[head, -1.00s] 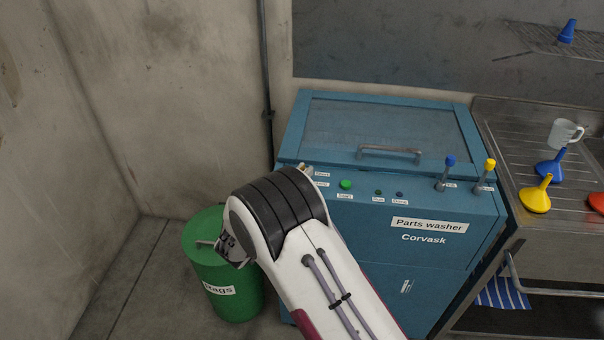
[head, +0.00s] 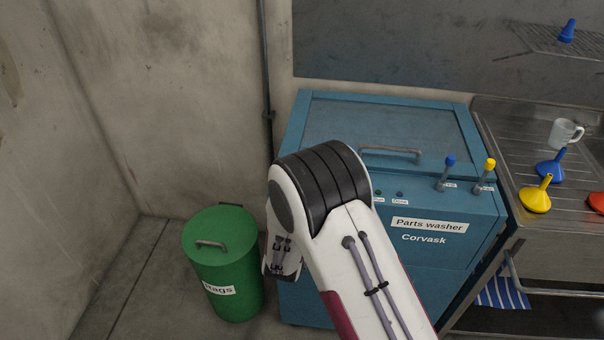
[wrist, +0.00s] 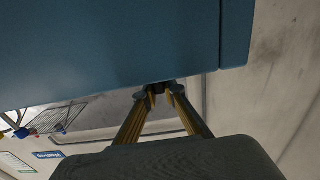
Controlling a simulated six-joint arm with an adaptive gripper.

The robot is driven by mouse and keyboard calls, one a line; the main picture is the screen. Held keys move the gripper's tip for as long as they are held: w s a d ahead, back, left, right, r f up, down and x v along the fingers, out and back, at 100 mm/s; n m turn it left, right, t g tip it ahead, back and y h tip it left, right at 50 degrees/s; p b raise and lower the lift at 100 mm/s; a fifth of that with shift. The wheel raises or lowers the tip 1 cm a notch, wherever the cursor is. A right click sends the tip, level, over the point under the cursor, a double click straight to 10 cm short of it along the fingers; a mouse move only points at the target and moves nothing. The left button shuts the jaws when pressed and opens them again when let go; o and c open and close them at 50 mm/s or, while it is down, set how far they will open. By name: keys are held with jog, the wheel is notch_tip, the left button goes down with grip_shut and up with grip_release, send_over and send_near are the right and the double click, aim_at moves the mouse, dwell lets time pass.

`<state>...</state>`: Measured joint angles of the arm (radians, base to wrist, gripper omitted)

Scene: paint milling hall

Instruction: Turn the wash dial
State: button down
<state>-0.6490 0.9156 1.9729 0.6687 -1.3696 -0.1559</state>
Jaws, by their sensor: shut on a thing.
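The blue parts washer (head: 445,258) stands ahead of me, with a lid and a control panel on top. In the wrist view its blue body (wrist: 110,45) fills the upper part. My gripper (wrist: 158,92) shows there with its two yellowish fingers closed in at the washer's edge. A small dark piece, apparently the wash dial (wrist: 156,88), is between the fingertips. Most of it is hidden, and its pointer or setting cannot be seen. In the head view my arm covers the panel's left end, the dial and the gripper.
Two levers, blue-topped (head: 447,172) and yellow-topped (head: 485,174), rise at the panel's right. A green bin (head: 225,265) stands left of the washer. A steel sink unit (head: 505,140) with funnels and a jug is at right. Concrete walls close the left and back.

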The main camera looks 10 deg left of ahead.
dwell(0.5)
jog(key=c, duration=2.1)
grip_release()
jog(key=shift+c, duration=0.2)
jog(key=shift+s, duration=0.1)
jog(key=s, duration=1.1)
jog(key=shift+s, duration=0.4)
jog(key=shift+d, duration=0.1)
